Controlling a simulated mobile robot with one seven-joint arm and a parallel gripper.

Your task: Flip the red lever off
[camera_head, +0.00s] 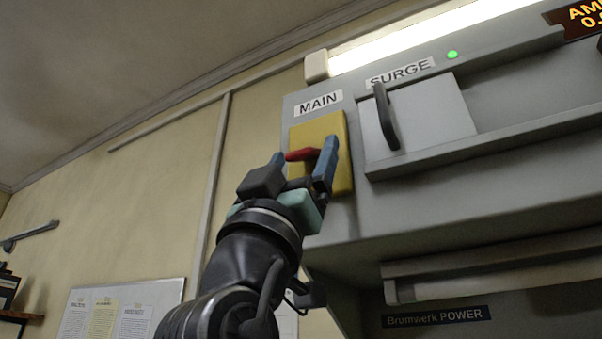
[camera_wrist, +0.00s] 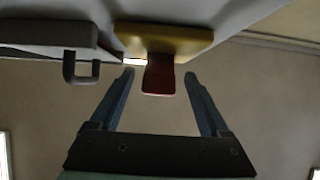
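The red lever (camera_head: 302,154) sticks out from a yellow plate (camera_head: 335,128) under the MAIN label on the grey console. In the wrist view the red lever (camera_wrist: 158,76) hangs from the yellow plate (camera_wrist: 190,42) and shows between the tips of my fingers. My gripper (camera_head: 303,158) is at the lever, with its blue fingers spread apart. In the wrist view my gripper (camera_wrist: 158,80) is open, with a gap on each side of the lever. Part of the lever is hidden behind a finger in the head view.
Right of the plate is a SURGE panel (camera_head: 440,112) with a dark handle (camera_head: 386,116). A grey ledge (camera_head: 480,147) runs below it. A green light (camera_head: 452,54) glows above. A notice board (camera_head: 120,305) hangs on the wall at lower left.

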